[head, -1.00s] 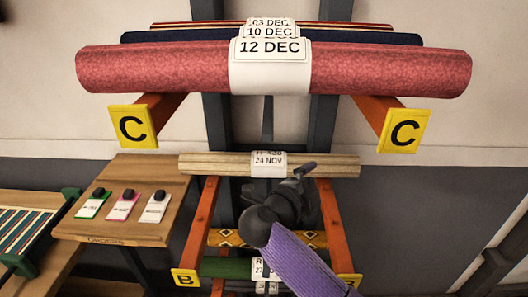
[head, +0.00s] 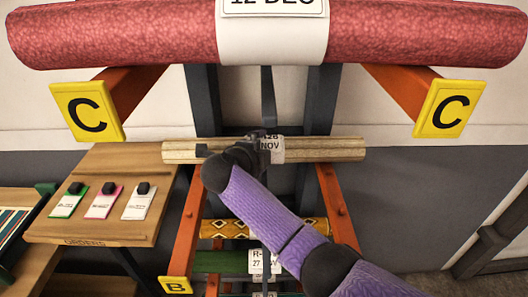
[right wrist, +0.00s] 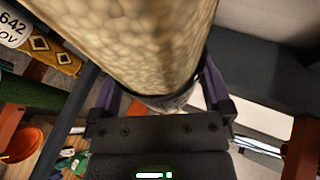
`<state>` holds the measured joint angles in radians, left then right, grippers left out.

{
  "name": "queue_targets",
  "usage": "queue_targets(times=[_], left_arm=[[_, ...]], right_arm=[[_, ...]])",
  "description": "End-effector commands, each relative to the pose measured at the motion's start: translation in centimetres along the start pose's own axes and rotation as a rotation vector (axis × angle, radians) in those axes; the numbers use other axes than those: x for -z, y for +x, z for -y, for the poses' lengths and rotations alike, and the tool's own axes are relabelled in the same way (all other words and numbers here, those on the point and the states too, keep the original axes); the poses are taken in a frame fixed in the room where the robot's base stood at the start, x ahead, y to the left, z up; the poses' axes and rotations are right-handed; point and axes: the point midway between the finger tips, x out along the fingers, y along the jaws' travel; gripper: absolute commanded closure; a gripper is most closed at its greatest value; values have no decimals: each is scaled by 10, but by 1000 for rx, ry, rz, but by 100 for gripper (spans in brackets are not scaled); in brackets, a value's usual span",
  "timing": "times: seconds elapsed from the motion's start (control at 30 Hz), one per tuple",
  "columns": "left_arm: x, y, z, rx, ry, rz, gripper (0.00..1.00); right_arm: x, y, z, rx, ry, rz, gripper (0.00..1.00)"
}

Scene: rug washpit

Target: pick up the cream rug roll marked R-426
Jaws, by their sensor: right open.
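The cream rug roll (head: 330,149) lies level across the orange arms below the C pair. Its white tag (head: 277,147) is partly hidden by my right gripper; "26" and "NOV" show. My right gripper (head: 236,148) is open at the roll, just left of the tag. In the right wrist view the cream roll (right wrist: 135,40) fills the upper middle, with a purple finger of my right gripper (right wrist: 162,92) on each side of it. I cannot tell whether the fingers touch it. My left gripper is not in view.
A pink-red roll (head: 130,35) lies above on the C arms (head: 405,88). A yellow patterned roll (head: 235,228) and a green roll (head: 222,262) lie below. A wooden orders board (head: 105,222) with several tags stands at left. Dark uprights (head: 203,95) stand behind.

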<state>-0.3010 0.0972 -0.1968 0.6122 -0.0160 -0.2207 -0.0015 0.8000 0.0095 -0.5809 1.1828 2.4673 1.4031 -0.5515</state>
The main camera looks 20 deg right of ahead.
Motion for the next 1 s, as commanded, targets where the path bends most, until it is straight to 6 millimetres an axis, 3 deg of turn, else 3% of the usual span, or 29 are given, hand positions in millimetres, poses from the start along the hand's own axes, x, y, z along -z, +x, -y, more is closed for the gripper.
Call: queue_targets(times=[0.07, 0.53, 0.83, 1.0], left_arm=[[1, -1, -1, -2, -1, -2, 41], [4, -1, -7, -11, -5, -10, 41], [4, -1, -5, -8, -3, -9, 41], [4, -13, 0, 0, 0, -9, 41]], right_arm=[[0, 0, 0, 0, 0, 0, 0], [0, -1, 0, 0, -1, -1, 97], [0, -2, 2, 2, 0, -1, 100], [6, -16, 35, 4, 5, 1, 100]])
